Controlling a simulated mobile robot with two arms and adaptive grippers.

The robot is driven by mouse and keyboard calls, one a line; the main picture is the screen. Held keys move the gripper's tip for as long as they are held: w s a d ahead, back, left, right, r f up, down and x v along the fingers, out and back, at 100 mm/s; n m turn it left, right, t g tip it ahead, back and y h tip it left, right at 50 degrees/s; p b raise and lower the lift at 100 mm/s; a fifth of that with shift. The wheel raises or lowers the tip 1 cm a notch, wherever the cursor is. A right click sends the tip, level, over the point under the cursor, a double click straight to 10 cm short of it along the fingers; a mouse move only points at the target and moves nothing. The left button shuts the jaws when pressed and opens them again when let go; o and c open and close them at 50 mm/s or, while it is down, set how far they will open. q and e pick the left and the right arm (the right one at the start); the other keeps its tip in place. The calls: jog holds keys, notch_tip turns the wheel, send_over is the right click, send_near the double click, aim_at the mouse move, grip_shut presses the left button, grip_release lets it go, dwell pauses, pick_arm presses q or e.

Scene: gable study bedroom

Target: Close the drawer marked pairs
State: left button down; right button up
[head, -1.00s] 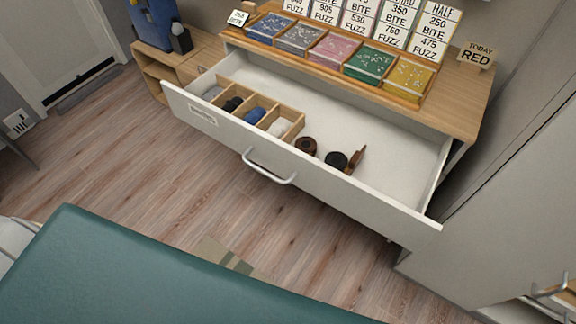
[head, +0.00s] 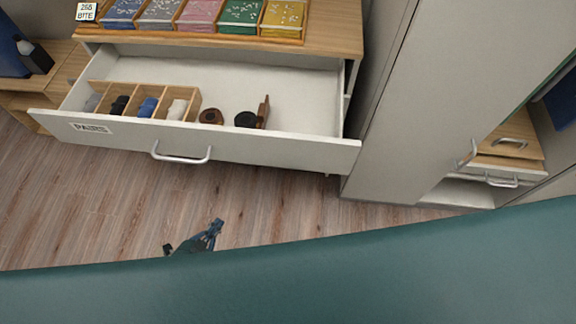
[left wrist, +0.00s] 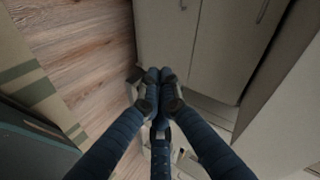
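The drawer marked PAIRS (head: 250,148) stands pulled open from the wooden-topped cabinet in the head view. Its label (head: 91,128) is on the left of the white front, and its bar handle (head: 181,154) is near the middle. My left gripper (head: 217,224) is low in front of the drawer, below the handle in the picture and apart from it. My right gripper is in neither view.
A wooden divider (head: 153,115) with rolled items, and dark round objects, lie inside the drawer. A teal surface (head: 400,265) fills the foreground. A tall grey cabinet (head: 440,75) stands right of the drawer. Bare floor (head: 110,195) lies in front.

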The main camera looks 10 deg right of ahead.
pick_arm(q)
jog(key=s+d+r+m+g+h, duration=0.1)
jog(key=d+r+m+h, duration=0.4)
jog(key=d+r+m, duration=0.45)
jog(key=s+d+r+m+h, duration=0.2)
jog(key=d+r+m+h, duration=0.35)
jog(key=r, duration=0.75)
jog(key=b, duration=0.2)
send_near(305, 157)
jog(key=s+d, duration=0.1)
jog(key=d, duration=0.2)
jog(key=w, duration=0.1)
jog(key=w+d, duration=0.1)
jog(key=w, duration=0.1)
jog(key=shift+w+d+f+n, duration=0.1)
jog(key=shift+w+n, duration=0.2)
